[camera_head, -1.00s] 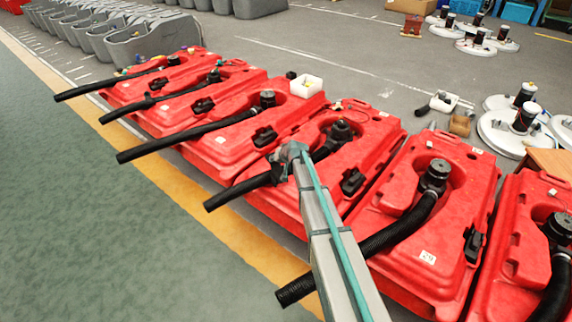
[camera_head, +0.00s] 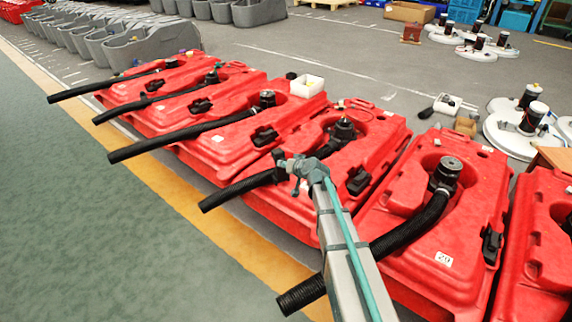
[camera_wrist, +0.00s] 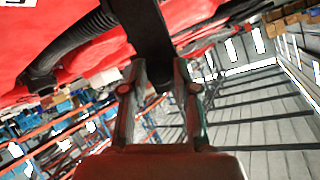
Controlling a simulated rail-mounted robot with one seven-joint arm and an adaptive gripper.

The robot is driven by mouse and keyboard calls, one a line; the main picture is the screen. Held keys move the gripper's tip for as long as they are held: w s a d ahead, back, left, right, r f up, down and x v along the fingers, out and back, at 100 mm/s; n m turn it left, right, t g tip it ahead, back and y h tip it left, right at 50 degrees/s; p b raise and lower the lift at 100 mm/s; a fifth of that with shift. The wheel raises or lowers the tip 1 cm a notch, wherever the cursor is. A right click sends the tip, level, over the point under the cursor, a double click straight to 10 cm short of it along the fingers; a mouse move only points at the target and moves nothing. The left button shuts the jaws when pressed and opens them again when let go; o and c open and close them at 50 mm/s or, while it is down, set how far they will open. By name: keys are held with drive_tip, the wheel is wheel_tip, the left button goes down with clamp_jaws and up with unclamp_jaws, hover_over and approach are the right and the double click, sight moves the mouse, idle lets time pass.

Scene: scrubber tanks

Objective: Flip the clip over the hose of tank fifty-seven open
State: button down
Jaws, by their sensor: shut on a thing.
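My gripper (camera_head: 284,160) is at the front edge of a red tank (camera_head: 385,145), over its black hose (camera_head: 235,188). It is shut on a black clip (camera_head: 279,154), which stands up at the fingertips. In the wrist view the clip (camera_wrist: 147,35) is a broad dark strap running up from between my two fingers (camera_wrist: 157,85). The hose runs from the round black cap (camera_head: 343,130) to the front left, past the tank edge. I cannot read this tank's number, and my gripper hides part of the hose by the clip.
Similar red tanks stand close on both sides, with hoses jutting forward. A white box (camera_head: 307,86) sits on the left neighbour. The green floor (camera_head: 130,240) in front is clear.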

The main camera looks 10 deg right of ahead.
drive_tip(key=f, duration=0.1)
drive_tip(key=s+d+f+b, duration=0.1)
drive_tip(key=s+f+b, duration=0.1)
drive_tip(key=shift+s+d+f, duration=0.1)
drive_tip(key=shift+s+d, duration=0.15)
drive_tip(key=c, duration=1.7)
unclamp_jaws()
drive_tip(key=shift+w+d, duration=0.15)
drive_tip(key=shift+d, duration=0.05)
drive_tip(key=o, duration=0.9)
drive_tip(key=shift+a+r, duration=0.15)
drive_tip(key=shift+r, duration=0.15)
drive_tip(key=shift+c, duration=0.2)
drive_tip(key=v, duration=1.2)
